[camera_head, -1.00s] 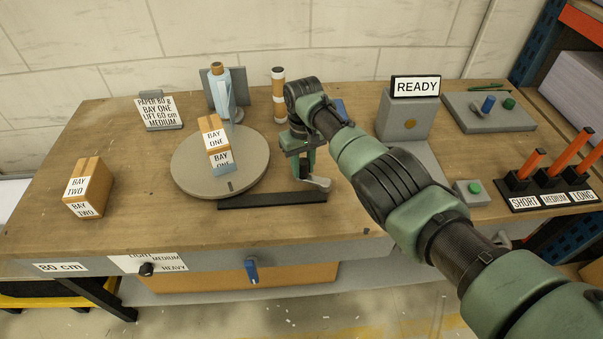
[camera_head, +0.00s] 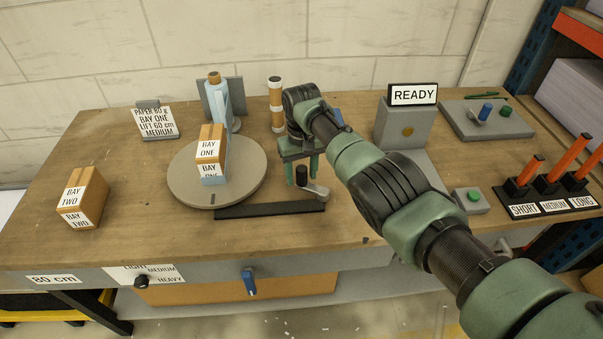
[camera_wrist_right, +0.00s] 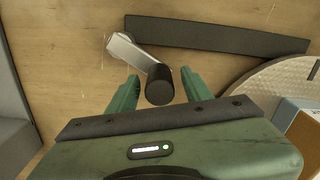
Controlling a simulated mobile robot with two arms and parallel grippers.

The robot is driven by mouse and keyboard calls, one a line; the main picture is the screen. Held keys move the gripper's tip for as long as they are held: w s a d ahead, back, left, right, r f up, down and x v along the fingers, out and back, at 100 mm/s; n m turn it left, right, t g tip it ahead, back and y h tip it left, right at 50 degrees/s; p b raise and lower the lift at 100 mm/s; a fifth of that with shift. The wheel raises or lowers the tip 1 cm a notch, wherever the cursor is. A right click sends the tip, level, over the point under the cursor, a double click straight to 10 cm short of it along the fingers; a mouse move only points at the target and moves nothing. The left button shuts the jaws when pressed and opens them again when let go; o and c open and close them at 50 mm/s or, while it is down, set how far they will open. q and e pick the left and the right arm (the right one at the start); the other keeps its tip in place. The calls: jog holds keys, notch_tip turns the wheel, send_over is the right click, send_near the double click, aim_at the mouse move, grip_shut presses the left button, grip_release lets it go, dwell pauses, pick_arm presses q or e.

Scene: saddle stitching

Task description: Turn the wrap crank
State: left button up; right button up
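The wrap crank is a grey arm (camera_head: 317,192) with an upright black knob (camera_head: 302,175), at the right end of a dark bar (camera_head: 262,210). My right gripper (camera_head: 303,168) points down over the knob. In the right wrist view the black knob (camera_wrist_right: 160,86) stands between the two green fingers, with a gap visible on each side, so the gripper is open. The grey crank arm (camera_wrist_right: 130,49) runs up and left from it. A round turntable (camera_head: 247,182) carries the BAY ONE box (camera_head: 211,141), with pale blue film around its lower part. My left gripper is out of view.
A blue bottle-shaped object (camera_head: 219,100) and a banded post (camera_head: 276,105) stand behind the turntable. The BAY TWO box (camera_head: 83,197) stands left. The READY sign (camera_head: 413,95), green button (camera_head: 474,195) and orange-handled rack (camera_head: 550,199) are right. Bare wood lies before the bar.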

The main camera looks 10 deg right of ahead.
jog(key=shift+r, duration=0.35)
notch_tip(320, 180, up, 7)
jog(key=shift+r, duration=0.1)
dwell(0.3)
